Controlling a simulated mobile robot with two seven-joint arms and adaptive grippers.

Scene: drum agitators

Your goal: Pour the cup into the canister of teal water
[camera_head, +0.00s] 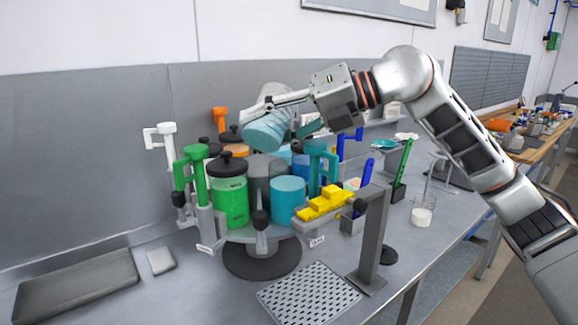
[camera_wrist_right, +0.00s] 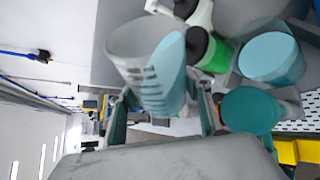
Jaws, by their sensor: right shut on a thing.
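My right gripper (camera_head: 282,112) is shut on a clear cup (camera_head: 265,133) with teal liquid in it, held up above the drum stand. The cup is tilted, and in the wrist view (camera_wrist_right: 142,62) the liquid lies along one side. The canister of teal water (camera_head: 288,198) stands upright at the front right of the stand, below and slightly right of the cup. Its round top shows in the wrist view (camera_wrist_right: 270,58). I cannot see a stream of liquid. My left gripper is in neither view.
A green canister (camera_head: 231,200) with a black lid stands left of the teal one. A teal-handled agitator (camera_head: 316,160) rises behind the teal canister. A yellow piece (camera_head: 325,204) lies to the right, near a grey post (camera_head: 372,240). A perforated mat (camera_head: 308,295) lies in front.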

